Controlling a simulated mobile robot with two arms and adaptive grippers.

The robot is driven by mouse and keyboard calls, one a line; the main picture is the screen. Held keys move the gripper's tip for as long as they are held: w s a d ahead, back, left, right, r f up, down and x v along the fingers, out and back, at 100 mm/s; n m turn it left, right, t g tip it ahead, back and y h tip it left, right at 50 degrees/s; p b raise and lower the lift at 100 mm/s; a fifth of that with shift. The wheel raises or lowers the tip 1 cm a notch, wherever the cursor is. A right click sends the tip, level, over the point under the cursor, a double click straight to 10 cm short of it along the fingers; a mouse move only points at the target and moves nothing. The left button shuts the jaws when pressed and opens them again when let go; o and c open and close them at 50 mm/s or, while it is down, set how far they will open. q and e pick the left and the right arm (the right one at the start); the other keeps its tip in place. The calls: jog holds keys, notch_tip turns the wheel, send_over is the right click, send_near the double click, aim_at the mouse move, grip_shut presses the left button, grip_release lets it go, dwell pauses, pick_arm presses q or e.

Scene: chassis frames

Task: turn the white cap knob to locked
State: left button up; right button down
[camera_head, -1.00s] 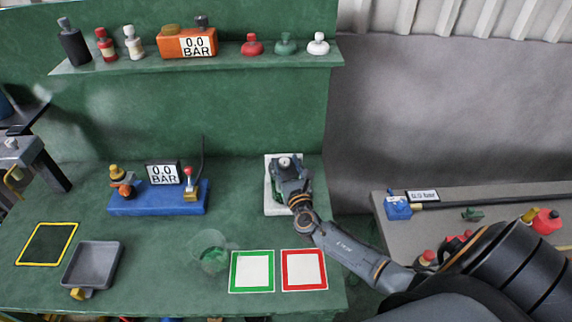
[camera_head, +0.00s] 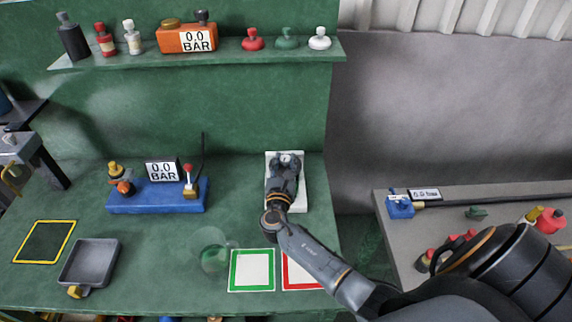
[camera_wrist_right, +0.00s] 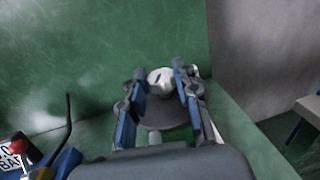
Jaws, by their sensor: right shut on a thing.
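The white cap knob (camera_wrist_right: 158,82) is a pale round cap with a dark slot mark, held between my right gripper's two fingers (camera_wrist_right: 160,76) in the right wrist view. In the head view the knob (camera_head: 289,157) shows as a small pale spot at the tip of my right gripper (camera_head: 286,164). The gripper is shut on it. The knob sits above a white base plate (camera_head: 299,197) at the back right of the green bench; the fingers and wrist hide much of its mounting. My left gripper is not in view.
A blue block with a gauge (camera_head: 162,171) stands left of the plate. Green-framed (camera_head: 251,288) and red-framed (camera_head: 291,259) squares lie in front. A shelf (camera_head: 240,57) with bottles and caps runs above. A grey table (camera_head: 385,235) stands at the right.

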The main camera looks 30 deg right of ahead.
jog(key=shift+w+a+f+m+g+h+b, duration=0.2)
jog(key=shift+m+g+h+b, duration=0.15)
jog(key=shift+m+g+h, duration=0.2)
jog(key=m+g+h+b, duration=0.1)
jog(key=m+g+b, duration=0.1)
jog(key=g+b, duration=0.1)
jog(key=m+g+h+b, duration=0.2)
jog(key=m+g+b, duration=0.1)
jog(key=w+m+g+h+b, duration=0.1)
jog(key=m+g+h+b, duration=0.1)
jog(key=g+b, duration=0.2)
jog(key=shift+a+f, duration=0.1)
jog(key=shift+f, duration=0.1)
jog(key=m+g+b, duration=0.2)
jog(key=g+b, duration=0.2)
jog(key=b, duration=0.2)
jog(key=m+g+b, duration=0.3)
jog(key=b, duration=0.4)
jog(key=shift+w+r+g+b, duration=0.2)
jog(key=shift+g+b, duration=0.1)
jog(key=shift+g, duration=0.05)
jog(key=shift+r+m+g+y+b, duration=0.2)
jog(key=shift+m+g+y+b, duration=0.2)
jog(key=shift+b, duration=0.5)
jog(key=c, duration=1)
grip_release()
